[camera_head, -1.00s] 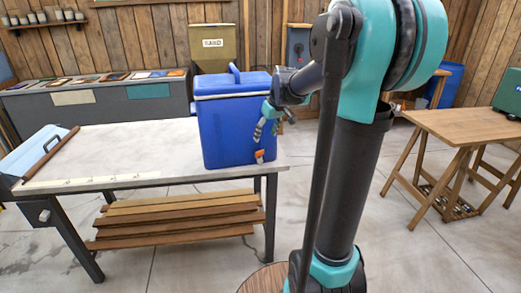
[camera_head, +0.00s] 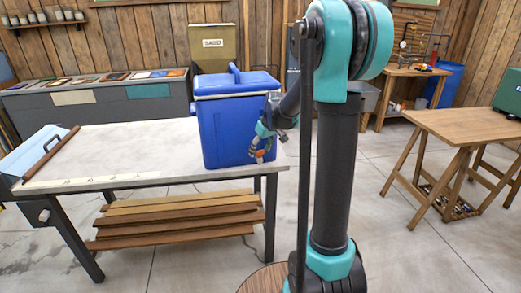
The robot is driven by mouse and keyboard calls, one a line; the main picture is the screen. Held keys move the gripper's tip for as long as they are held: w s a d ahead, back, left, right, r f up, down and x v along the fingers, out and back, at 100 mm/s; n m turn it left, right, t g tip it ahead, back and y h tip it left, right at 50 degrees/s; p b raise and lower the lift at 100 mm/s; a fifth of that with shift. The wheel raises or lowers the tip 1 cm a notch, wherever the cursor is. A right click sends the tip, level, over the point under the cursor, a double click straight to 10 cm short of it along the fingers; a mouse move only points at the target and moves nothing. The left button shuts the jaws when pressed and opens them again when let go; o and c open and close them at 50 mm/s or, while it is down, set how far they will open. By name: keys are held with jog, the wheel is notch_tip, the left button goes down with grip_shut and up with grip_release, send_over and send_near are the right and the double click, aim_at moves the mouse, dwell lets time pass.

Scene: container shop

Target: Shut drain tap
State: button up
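A blue cooler box (camera_head: 223,125) with a closed lid and raised handle stands upright at the right end of the grey-topped table. Its drain tap (camera_head: 260,155), a small orange and white piece, sits low on the box's right front side. My gripper (camera_head: 260,150) is right at the tap, its fingers pointing down and covering part of it. At this size I cannot tell whether the fingers touch the tap, how far apart they are, or how the tap is turned.
The table (camera_head: 120,150) is mostly clear left of the cooler, with a ruler strip along its front edge. Wooden planks (camera_head: 180,218) lie beneath it. A wooden trestle table (camera_head: 465,127) with a green case (camera_head: 508,92) stands at the right. The floor between is open.

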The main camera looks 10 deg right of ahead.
jog(key=c, duration=1)
jog(key=shift+a+m+h, duration=0.1)
jog(key=shift+m+h, duration=0.8)
jog(key=shift+m, duration=1.3)
jog(key=o, duration=1.1)
jog(key=shift+o, duration=0.2)
jog(key=shift+r, duration=0.1)
jog(key=v, duration=1.2)
jog(key=shift+s, duration=0.2)
